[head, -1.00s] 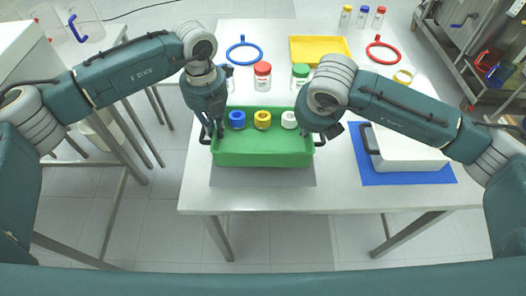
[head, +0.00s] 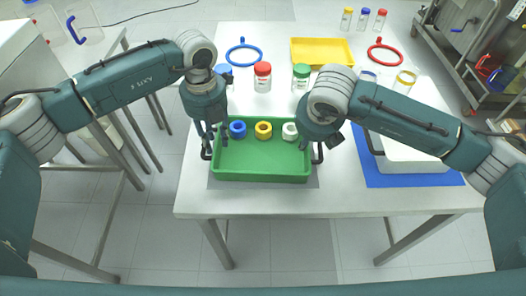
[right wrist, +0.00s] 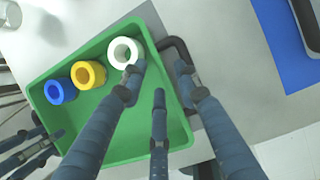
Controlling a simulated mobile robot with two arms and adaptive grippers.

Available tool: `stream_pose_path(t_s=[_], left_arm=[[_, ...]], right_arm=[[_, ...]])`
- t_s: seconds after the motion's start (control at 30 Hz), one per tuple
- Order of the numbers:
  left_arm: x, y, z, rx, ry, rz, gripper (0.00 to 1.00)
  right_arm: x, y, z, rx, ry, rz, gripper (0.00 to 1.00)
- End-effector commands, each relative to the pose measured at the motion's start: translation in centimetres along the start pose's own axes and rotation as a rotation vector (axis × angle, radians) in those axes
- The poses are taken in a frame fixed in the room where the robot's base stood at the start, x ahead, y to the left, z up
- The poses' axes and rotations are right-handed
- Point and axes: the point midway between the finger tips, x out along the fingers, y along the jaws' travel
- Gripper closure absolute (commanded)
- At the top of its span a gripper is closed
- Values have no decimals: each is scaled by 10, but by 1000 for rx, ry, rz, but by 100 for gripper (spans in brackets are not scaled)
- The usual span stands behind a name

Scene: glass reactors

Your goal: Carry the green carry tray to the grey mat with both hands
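The green carry tray (head: 262,176) sits over the grey mat (head: 313,183), which shows as strips around its front and right side. The tray holds a blue ring (head: 238,129), a yellow ring (head: 263,130) and a white ring (head: 290,131) along its back. My left gripper (head: 212,138) is at the left handle (head: 206,153), its fingers apart. My right gripper (head: 316,145) is at the right handle (head: 318,154). In the right wrist view its fingers (right wrist: 160,80) are spread, with the black handle (right wrist: 188,100) between them. The mat under the tray is hidden.
Behind the tray stand a red-capped jar (head: 262,78) and a green-capped jar (head: 301,77). A yellow tray (head: 322,51) lies farther back. The table's front edge is close.

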Motion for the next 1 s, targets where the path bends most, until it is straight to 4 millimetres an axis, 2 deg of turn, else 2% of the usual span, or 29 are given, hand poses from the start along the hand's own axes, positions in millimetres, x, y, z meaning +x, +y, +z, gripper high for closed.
stream_pose_path(t_s=[0.17, 0.4, 0.6, 0.83, 1.0], left_arm=[[-26, 0, 1, 0, -4, -2, 71], [-78, 0, 1, -1, -5, -1, 71], [-108, 0, 1, -2, -4, -1, 71], [-119, 0, 0, -2, -2, 0, 71], [-119, 0, 0, -2, -2, 0, 71]], right_arm=[[-1, 1, 0, 0, -1, 2, 69], [-1, 1, 0, -1, -2, 3, 69], [-1, 2, 0, -1, -2, 4, 69], [-9, 2, 1, -1, -4, 6, 69], [-39, 2, 2, -2, -6, 6, 69]])
